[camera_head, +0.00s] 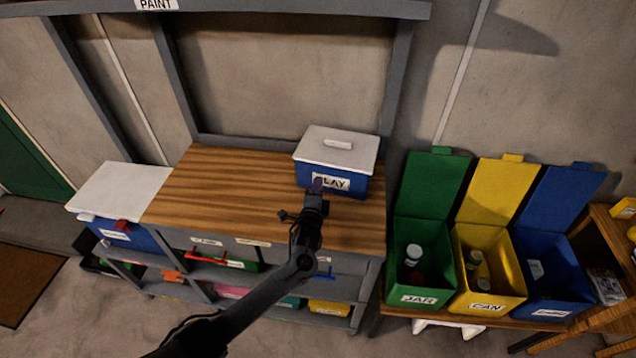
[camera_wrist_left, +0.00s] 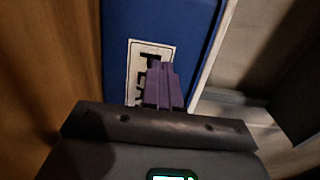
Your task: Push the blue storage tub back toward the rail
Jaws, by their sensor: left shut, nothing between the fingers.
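The blue storage tub (camera_head: 358,186) with a white lid stands upright at the right end of the wooden bench top (camera_head: 220,190). It also fills the upper middle of the left wrist view (camera_wrist_left: 175,18). My left gripper (camera_head: 317,184) is shut and empty at the tub's front, over the label. Its purple fingers also show in the left wrist view (camera_wrist_left: 160,85); whether they touch the tub I cannot tell. The grey rail (camera_head: 245,145) runs along the back of the bench, partly hidden behind the tub. My right gripper is not in view.
A white-lidded blue box (camera_head: 125,188) stands left of the bench. Open green (camera_head: 415,270), yellow (camera_head: 488,270) and blue (camera_head: 550,275) bins stand to the right, lids raised. The bench top left of the tub is clear. Shelves with boxes sit below it.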

